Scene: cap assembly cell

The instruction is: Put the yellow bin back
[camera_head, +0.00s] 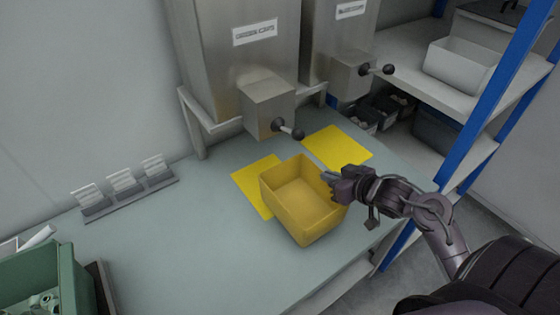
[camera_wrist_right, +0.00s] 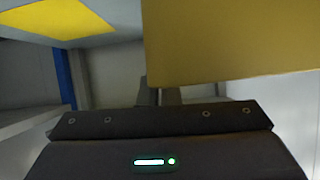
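The yellow bin (camera_head: 318,222) is open-topped and looks empty. It is above or on the grey-green table in the middle of the head view, slightly skewed; I cannot tell whether its base touches the table. My right gripper (camera_head: 331,180) is at the bin's right wall and appears shut on its rim. In the right wrist view the bin wall (camera_wrist_right: 235,40) fills the upper right, and the fingers (camera_wrist_right: 160,95) meet its edge, their tips hidden. Two flat yellow mats lie on the table, one (camera_head: 250,185) partly behind the bin and one (camera_head: 338,147) bare. My left gripper is out of view.
Two metal dispensers (camera_head: 235,60) (camera_head: 335,45) with black-knobbed levers stand behind the mats, one labelled green caps. A green crate (camera_head: 70,275) is at lower left, near a small labelled rack (camera_head: 125,195). A blue-post shelf (camera_head: 510,80) with bins stands right.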

